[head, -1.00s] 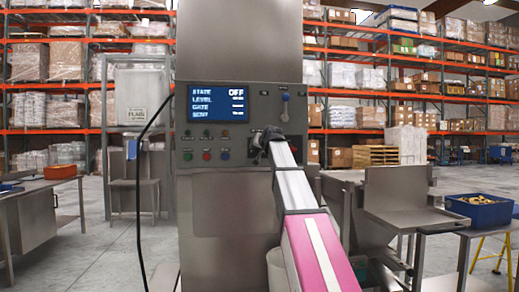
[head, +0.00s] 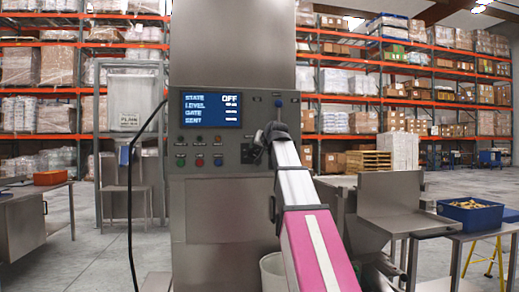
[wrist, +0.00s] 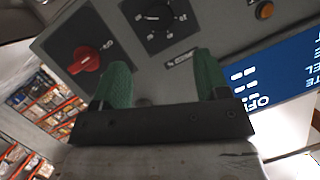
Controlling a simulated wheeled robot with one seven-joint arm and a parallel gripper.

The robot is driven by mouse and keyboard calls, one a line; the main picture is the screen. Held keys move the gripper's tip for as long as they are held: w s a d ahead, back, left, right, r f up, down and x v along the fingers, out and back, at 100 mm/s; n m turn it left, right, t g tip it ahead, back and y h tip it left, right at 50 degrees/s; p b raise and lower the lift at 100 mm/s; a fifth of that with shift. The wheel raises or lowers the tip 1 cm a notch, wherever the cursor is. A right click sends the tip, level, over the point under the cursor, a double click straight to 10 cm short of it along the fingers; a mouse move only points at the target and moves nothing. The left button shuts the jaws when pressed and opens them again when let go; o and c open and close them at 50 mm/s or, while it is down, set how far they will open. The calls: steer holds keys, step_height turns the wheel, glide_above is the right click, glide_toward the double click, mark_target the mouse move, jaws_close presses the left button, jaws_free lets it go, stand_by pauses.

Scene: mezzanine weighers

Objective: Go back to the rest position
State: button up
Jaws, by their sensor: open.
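My gripper (head: 262,143) is in front of the right part of the steel control panel (head: 212,190) in the head view. My pink and white arm reaches up to it from the lower right. In the wrist view my gripper (wrist: 160,85) shows two green fingers standing apart with nothing between them. Beyond them are a red rotary knob (wrist: 86,60) and a black dial (wrist: 157,22) on the panel. The panel's blue screen (head: 211,107) reads STATE OFF; its smaller values are too small to read.
A steel hopper (head: 390,205) stands right of the panel. A blue bin (head: 470,215) with tan pieces sits on a table at the right. A steel table (head: 25,225) with an orange box (head: 50,177) is at the left. A black cable hangs left of the panel. Tall racks line the back.

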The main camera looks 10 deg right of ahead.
steer(key=s+a+f+g+h, duration=0.15)
steer(key=f+g, duration=0.25)
steer(key=f, duration=1.7)
steer(key=s+f+g, duration=0.3)
steer(key=f, duration=1.9)
steer(key=s+f+n+g, duration=0.1)
steer(key=s+f+g, duration=0.2)
steer(key=s+f, duration=0.8)
steer(key=s+f+n+g+h, duration=0.1)
steer(key=s+f+g, duration=0.3)
steer(key=s+f, duration=0.7)
step_height(320, 180, down, 8)
steer(key=shift+s+a, duration=0.25)
steer(key=shift+o, duration=0.3)
